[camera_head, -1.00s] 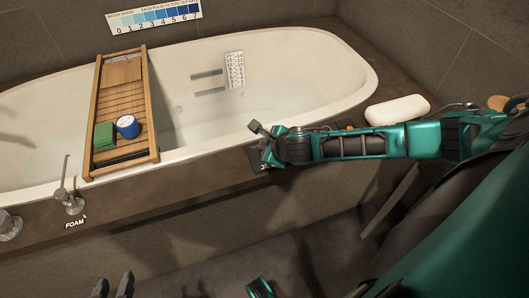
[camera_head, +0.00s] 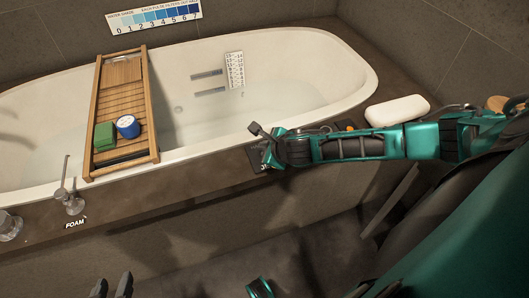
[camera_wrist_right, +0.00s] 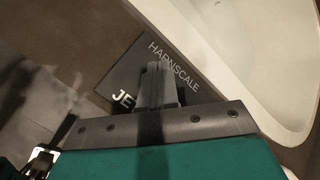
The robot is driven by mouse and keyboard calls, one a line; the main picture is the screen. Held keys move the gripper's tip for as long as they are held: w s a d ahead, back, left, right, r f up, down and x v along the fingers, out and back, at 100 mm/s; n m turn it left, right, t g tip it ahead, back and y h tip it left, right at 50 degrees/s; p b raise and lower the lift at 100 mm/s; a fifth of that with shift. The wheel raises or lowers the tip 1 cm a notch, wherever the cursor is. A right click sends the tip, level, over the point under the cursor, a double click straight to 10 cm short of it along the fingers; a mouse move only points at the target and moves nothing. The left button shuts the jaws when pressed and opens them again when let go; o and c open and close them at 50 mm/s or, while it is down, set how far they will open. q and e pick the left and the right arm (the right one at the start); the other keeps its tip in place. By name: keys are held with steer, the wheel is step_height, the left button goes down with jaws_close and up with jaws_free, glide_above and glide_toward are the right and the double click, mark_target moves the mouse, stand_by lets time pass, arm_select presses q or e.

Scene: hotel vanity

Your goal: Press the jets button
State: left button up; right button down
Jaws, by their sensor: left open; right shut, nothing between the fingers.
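The dark control panel (camera_head: 257,161) sits on the tub's front ledge. In the right wrist view the panel (camera_wrist_right: 122,75) reads HARNSCALE, with the start of a second label, "JE", beside my fingers. My right gripper (camera_wrist_right: 153,68) is shut and empty, with its fingertips over the panel. The jets button itself is hidden behind the fingers, and I cannot tell whether they touch it. In the head view my right gripper (camera_head: 265,154) covers much of the panel. My left gripper (camera_head: 111,284) is open and empty at the bottom left, below the tub ledge.
The white bathtub (camera_head: 350,75) holds some water. A wooden tray (camera_head: 121,75) lies across it, carrying a green block (camera_head: 104,136) and a blue-and-white round item (camera_head: 127,126). A lever (camera_head: 67,187) stands by the FOAM label. A white pillow (camera_head: 397,110) lies at the right.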

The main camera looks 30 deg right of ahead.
steer(key=shift+f, duration=0.25)
stand_by(0.3)
steer(key=shift+f, duration=0.3)
stand_by(0.5)
steer(key=shift+r+p, duration=0.75)
steer(key=shift+p, duration=0.35)
